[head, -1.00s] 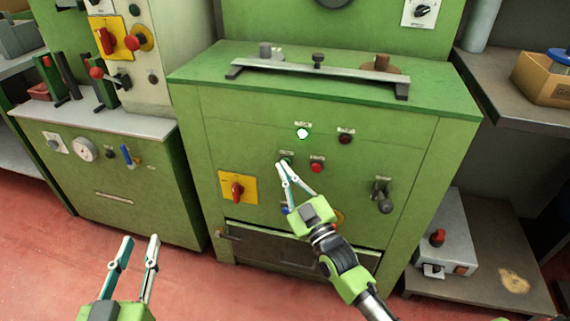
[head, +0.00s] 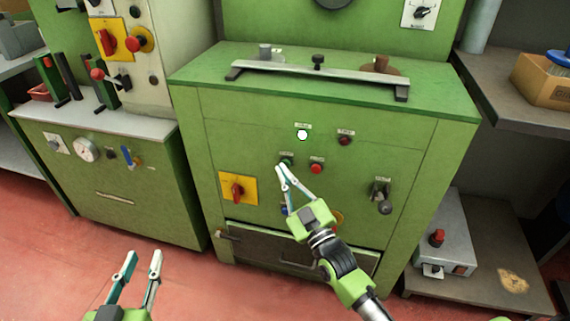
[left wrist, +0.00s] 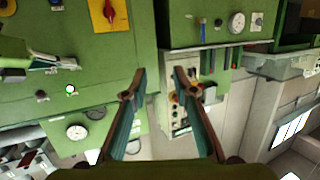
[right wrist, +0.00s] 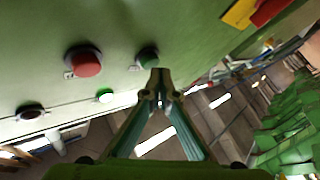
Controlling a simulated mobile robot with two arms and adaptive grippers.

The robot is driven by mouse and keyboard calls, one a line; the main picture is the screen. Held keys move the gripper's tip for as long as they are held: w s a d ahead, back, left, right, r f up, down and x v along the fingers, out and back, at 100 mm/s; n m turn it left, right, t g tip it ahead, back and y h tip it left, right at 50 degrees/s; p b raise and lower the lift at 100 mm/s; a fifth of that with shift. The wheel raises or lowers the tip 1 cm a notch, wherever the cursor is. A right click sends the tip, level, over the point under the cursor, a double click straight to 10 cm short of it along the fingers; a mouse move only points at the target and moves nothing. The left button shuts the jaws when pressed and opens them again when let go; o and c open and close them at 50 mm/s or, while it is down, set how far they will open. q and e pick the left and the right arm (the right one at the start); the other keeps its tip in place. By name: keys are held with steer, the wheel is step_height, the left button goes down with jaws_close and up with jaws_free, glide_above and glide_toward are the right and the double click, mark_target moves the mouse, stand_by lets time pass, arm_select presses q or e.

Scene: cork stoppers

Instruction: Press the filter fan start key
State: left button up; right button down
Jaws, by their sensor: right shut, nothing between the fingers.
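A green push button (head: 287,161) sits on the green cabinet's front under a small label too small to read. It also shows in the right wrist view (right wrist: 147,56). A red push button (head: 316,168) is to its right. My right gripper (head: 281,168) is shut and empty, its tips at the green button's lower left edge. In the right wrist view its tips (right wrist: 160,74) overlap the button's edge; I cannot tell whether they touch. My left gripper (head: 143,254) is open and empty, low at the left, away from the cabinet.
A bright white lamp (head: 302,134) and a dark red lamp (head: 345,139) are above the buttons. A red rotary switch on a yellow plate (head: 237,188) is to the left, a dark lever (head: 382,195) to the right. A metal bar (head: 318,71) lies across the cabinet top.

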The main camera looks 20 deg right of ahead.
arm_select(q)
steer(key=shift+s+a+f+g+y, duration=0.15)
steer(key=shift+f+g, duration=0.1)
steer(key=shift+f, duration=0.2)
steer(key=shift+s+f+g+y, duration=0.1)
steer(key=shift+s+f+g, duration=0.1)
steer(key=shift+f, duration=0.2)
steer(key=shift+s+a+f+g+y, duration=0.1)
steer(key=shift+f+g, duration=0.15)
steer(key=shift+f, duration=0.2)
arm_select(e)
steer(key=shift+s+a, duration=0.25)
steer(key=shift+s, duration=0.1)
